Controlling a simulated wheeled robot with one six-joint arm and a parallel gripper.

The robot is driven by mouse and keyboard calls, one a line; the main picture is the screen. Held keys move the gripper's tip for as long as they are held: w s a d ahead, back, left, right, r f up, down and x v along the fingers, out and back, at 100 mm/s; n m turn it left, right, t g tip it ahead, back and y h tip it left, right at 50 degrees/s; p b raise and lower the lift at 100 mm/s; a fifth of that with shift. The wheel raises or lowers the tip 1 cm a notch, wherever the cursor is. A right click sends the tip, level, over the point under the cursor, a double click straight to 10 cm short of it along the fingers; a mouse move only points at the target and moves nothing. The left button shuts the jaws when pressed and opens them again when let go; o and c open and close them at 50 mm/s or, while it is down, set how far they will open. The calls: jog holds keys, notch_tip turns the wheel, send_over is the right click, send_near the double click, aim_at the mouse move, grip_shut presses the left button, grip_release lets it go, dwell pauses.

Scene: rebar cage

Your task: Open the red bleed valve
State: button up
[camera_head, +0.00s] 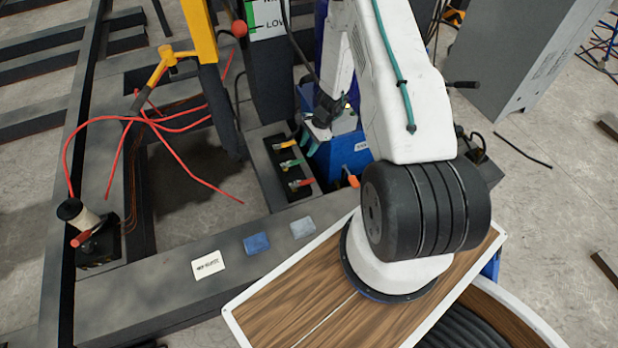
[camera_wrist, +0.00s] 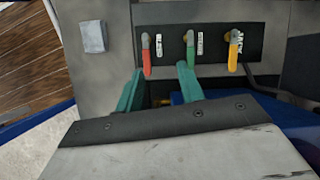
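The red valve handle (camera_head: 299,183) is the nearest of a row of three on a dark plate in the head view. The green handle (camera_head: 289,162) is in the middle and the yellow handle (camera_head: 284,145) is farthest. In the wrist view the red handle (camera_wrist: 146,57) is at left, hanging down, with the green handle (camera_wrist: 190,48) and yellow handle (camera_wrist: 233,52) to its right. My gripper (camera_wrist: 160,72) has teal fingers spread apart and empty. Its fingertips lie below the red and green handles in the picture; I cannot tell any contact. In the head view my gripper (camera_head: 309,142) is beside the plate.
A white card (camera_head: 208,265), a blue pad (camera_head: 256,243) and a grey pad (camera_head: 303,228) lie on the grey beam. A spool (camera_head: 78,214) and loose red cables (camera_head: 160,122) are at left.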

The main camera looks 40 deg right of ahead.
jog(key=m, duration=0.2)
send_near(307, 181)
jog(key=x, duration=0.7)
jog(key=shift+a+f, duration=0.1)
jog(key=shift+f, duration=0.05)
grip_shut()
